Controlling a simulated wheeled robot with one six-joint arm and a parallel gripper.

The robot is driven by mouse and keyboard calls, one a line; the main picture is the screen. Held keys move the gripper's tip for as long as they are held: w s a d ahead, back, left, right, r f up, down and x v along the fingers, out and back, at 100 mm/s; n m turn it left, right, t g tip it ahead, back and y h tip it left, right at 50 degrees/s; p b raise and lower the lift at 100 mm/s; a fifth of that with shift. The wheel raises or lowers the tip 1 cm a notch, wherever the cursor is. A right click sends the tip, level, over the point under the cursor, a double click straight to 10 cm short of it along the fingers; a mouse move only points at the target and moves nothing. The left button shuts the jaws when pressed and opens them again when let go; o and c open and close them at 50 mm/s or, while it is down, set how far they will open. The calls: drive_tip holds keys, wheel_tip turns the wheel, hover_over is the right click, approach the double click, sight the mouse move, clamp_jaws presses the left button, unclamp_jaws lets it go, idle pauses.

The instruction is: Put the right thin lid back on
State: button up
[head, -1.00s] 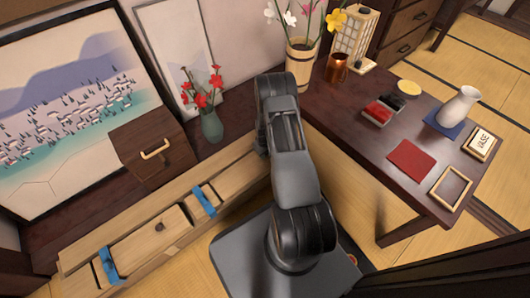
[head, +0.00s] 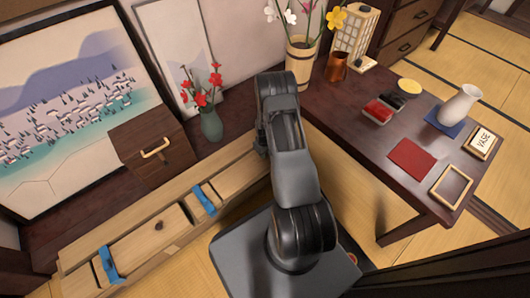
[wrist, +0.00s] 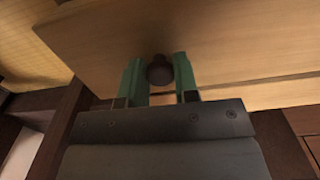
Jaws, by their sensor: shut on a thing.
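My gripper (wrist: 156,61) has its two green fingers closed on a dark round knob (wrist: 159,73) in the wrist view. The knob stands on a flat pale wooden lid (wrist: 225,40). I cannot tell whether this lid is seated or raised. In the head view my arm hides the fingers and this lid, at the right end of a long pale wooden box (head: 235,171). Another lid (head: 135,243) with a dark knob (head: 159,225) lies on the box's left part, between two blue bands, the right one (head: 204,199) and the left one (head: 108,265).
A dark drawer box (head: 150,170) and a green vase of red flowers (head: 211,123) stand behind the wooden box. A low dark table (head: 350,145) at right bears a copper mug (head: 336,67), a red cloth (head: 412,158) and a white vase (head: 460,104). Tatami lies beyond.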

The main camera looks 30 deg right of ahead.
drive_tip(key=shift+f, duration=0.15)
idle(0.5)
drive_tip(key=o, duration=1.1)
drive_tip(key=shift+c, duration=0.2)
wheel_tip(320, 180, up, 14)
drive_tip(key=p, duration=0.5)
drive_tip(key=shift+p, duration=0.3)
